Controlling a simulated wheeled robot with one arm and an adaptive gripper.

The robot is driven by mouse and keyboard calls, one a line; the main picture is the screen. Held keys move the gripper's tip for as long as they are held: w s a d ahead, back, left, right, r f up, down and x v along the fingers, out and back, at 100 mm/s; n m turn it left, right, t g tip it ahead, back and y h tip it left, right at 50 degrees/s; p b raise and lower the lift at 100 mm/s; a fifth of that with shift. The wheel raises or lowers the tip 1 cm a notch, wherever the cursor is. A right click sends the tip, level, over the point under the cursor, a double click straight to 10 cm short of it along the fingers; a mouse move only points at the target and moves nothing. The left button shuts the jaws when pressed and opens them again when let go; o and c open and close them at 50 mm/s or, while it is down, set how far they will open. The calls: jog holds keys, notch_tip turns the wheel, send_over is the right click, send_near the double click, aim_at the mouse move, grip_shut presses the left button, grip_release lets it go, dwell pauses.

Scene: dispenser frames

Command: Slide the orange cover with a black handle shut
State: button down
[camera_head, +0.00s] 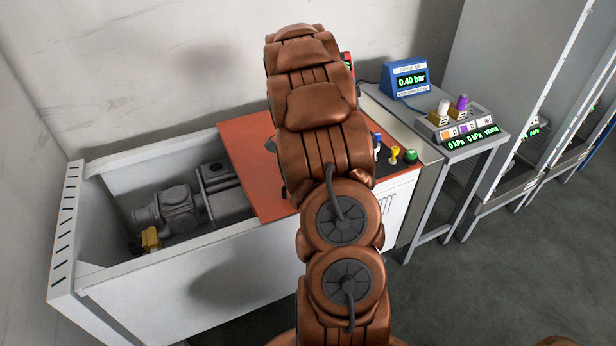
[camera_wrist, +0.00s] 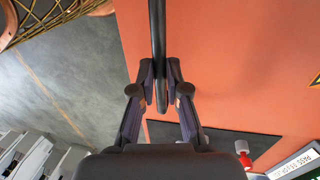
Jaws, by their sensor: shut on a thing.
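The flat orange cover (camera_head: 243,160) lies over the right part of a long grey-white bin (camera_head: 170,282) in the head view. The bin's left part is uncovered. In the wrist view the orange cover (camera_wrist: 235,60) fills the upper right. Its black handle (camera_wrist: 157,35) is a bar running down the middle of that view. My gripper (camera_wrist: 160,92) is shut on this bar, one finger on each side. In the head view my arm hides the handle, the gripper and part of the cover.
A grey pump-like machine (camera_head: 190,200) with a yellow part (camera_head: 150,238) sits inside the uncovered section. Right of the cover are a green button (camera_head: 411,155) and a yellow knob (camera_head: 394,154). A blue display (camera_head: 406,78) stands behind a control box (camera_head: 455,127). Grey floor is clear in front.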

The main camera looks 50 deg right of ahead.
jog(key=shift+s+d+r, duration=0.1)
jog(key=shift+s+d, duration=0.1)
jog(key=shift+d, duration=0.1)
jog(key=c, duration=1.4)
grip_release()
jog(key=shift+s+d, duration=0.15)
jog(key=shift+d, duration=0.05)
jog(key=shift+c, duration=0.2)
jog(key=shift+o, duration=1.3)
jog(key=shift+a, duration=0.15)
jog(key=shift+w, duration=0.2)
notch_tip(320, 180, up, 12)
jog(key=w, duration=0.2)
jog(key=shift+d, duration=0.45)
